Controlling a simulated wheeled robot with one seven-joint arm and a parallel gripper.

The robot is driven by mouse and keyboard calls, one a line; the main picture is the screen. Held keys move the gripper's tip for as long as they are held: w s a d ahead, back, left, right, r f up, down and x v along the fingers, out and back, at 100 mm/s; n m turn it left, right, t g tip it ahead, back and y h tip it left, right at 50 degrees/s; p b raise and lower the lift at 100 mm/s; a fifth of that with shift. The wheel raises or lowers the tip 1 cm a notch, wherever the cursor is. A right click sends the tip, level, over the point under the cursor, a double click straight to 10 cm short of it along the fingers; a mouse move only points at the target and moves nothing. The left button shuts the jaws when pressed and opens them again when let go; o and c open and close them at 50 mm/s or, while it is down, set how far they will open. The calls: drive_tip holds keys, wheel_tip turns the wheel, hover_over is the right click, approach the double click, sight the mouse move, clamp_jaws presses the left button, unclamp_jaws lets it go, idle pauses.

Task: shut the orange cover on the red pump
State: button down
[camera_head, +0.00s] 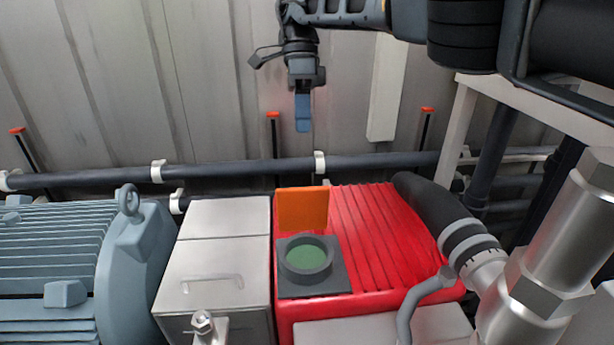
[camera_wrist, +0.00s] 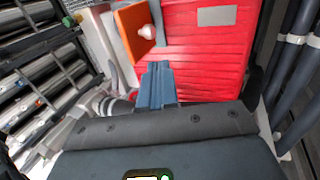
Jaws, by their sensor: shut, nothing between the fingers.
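The red pump (camera_head: 385,245) has a ribbed top. Its orange cover (camera_head: 303,210) stands upright, open, at the back edge of a dark square plate with a round collar (camera_head: 306,258) and a green inside. My gripper (camera_head: 303,125) is shut and empty, pointing down, above the cover and apart from it in the head view; its depth relative to the cover is hard to judge. In the wrist view, the blue fingers (camera_wrist: 158,72) are closed together, with the orange cover (camera_wrist: 130,30) up and left of them and the red pump (camera_wrist: 205,60) beyond.
A grey finned motor (camera_head: 60,255) and a metal box (camera_head: 215,250) stand left of the pump. A dark pipe (camera_head: 250,170) runs along the wall behind it. A thick black hose with metal fittings (camera_head: 480,270) stands at the right.

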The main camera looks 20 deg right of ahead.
drive_tip(key=p, duration=0.2)
approach(302, 205)
drive_tip(key=w+d+f, duration=0.3)
drive_tip(key=f, duration=0.2)
drive_tip(key=shift+s+a+f+p, duration=0.15)
drive_tip(key=shift+s+a+p, duration=0.25)
drive_tip(key=shift+s, duration=0.5)
drive_tip(key=shift+s+a+f+p, duration=0.2)
drive_tip(key=shift+s+a, duration=0.25)
drive_tip(key=shift+s, duration=0.45)
drive_tip(key=shift+r, duration=0.1)
